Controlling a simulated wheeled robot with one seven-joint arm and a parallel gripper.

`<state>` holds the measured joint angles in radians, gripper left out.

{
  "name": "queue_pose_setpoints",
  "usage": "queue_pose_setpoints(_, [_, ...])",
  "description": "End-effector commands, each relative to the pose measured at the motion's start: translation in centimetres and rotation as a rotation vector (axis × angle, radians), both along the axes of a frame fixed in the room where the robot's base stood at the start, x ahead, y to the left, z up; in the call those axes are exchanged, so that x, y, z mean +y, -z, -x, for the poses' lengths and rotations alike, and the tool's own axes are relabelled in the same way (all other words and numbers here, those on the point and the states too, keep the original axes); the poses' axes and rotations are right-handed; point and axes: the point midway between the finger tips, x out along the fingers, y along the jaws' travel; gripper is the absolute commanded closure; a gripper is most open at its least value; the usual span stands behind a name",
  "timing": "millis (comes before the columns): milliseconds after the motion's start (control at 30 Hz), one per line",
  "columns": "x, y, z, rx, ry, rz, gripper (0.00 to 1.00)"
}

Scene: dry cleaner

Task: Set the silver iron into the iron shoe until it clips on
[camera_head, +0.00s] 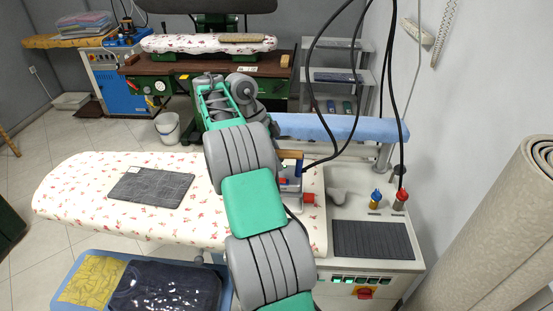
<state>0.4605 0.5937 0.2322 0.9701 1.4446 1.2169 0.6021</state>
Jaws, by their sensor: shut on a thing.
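The silver iron (291,185) is at the right end of the padded ironing board, just right of my arm. Its wooden handle (291,155) is on top, a red part shows at its lower right, and a black cable runs up from it. My arm covers its left side. My gripper (279,152) is at the handle, shut on the iron; its fingertips are mostly hidden by my own arm. I cannot make out the iron shoe or tell whether the iron touches it.
A grey folded cloth (150,187) lies on the floral board (90,180). Right of the iron are a dark ribbed mat (372,240) and two bottles, one red-topped (402,198). A blue sleeve board (345,127) stands behind. A blue tray (68,275) holds folded clothes. Black cables hang overhead.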

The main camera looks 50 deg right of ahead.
Motion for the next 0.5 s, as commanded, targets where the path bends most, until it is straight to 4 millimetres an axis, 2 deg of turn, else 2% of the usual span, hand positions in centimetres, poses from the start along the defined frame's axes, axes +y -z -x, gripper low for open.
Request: queue_pose_setpoints(500, [-0.1, 3.8, -0.1, -0.01, 0.0, 0.007, 1.0])
